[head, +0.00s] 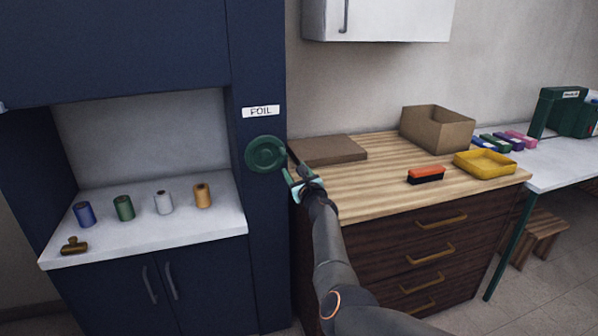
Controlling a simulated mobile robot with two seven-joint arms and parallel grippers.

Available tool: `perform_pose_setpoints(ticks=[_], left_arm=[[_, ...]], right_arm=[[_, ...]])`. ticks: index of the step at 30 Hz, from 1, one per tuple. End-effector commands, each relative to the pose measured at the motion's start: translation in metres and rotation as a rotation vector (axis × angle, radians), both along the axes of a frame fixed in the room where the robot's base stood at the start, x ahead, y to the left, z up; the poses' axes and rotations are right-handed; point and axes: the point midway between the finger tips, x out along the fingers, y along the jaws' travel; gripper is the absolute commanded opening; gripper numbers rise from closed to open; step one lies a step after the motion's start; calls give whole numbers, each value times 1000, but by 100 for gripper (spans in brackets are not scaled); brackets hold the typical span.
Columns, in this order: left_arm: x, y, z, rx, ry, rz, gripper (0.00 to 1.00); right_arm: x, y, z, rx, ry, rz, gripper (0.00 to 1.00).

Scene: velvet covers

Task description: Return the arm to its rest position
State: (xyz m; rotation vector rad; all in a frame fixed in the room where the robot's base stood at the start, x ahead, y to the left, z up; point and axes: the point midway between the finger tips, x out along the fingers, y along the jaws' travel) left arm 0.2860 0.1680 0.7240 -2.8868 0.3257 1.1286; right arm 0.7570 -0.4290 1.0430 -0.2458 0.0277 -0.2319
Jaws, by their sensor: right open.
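My right arm (327,240) reaches in from the bottom right, up toward the blue cabinet. My right gripper (290,168) is open, beside a round green knob (266,154) on the cabinet's front. The knob sits under a white label (261,111) reading FOIL. I cannot tell whether a fingertip touches the knob's right edge. The gripper appears to hold nothing. My left gripper does not show.
A wooden-topped drawer unit (345,190) stands close right of the arm, with a flat brown box (328,150), an open cardboard box (437,129), a red-black brush (426,175) and a yellow tray (485,164). Several spools, one green (123,208), stand in the niche at left.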

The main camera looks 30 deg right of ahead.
Motion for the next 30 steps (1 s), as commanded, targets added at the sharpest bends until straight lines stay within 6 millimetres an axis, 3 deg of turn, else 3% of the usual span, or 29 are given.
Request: perform_pose_setpoints(ticks=[22,26,30], left_arm=[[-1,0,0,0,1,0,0],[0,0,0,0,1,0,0],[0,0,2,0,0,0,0]], right_arm=[[-2,2,-5,-23,13,-1,56],[-19,-5,-37,-189,97,-3,56],[-57,-10,-94,-551,267,32,56]])
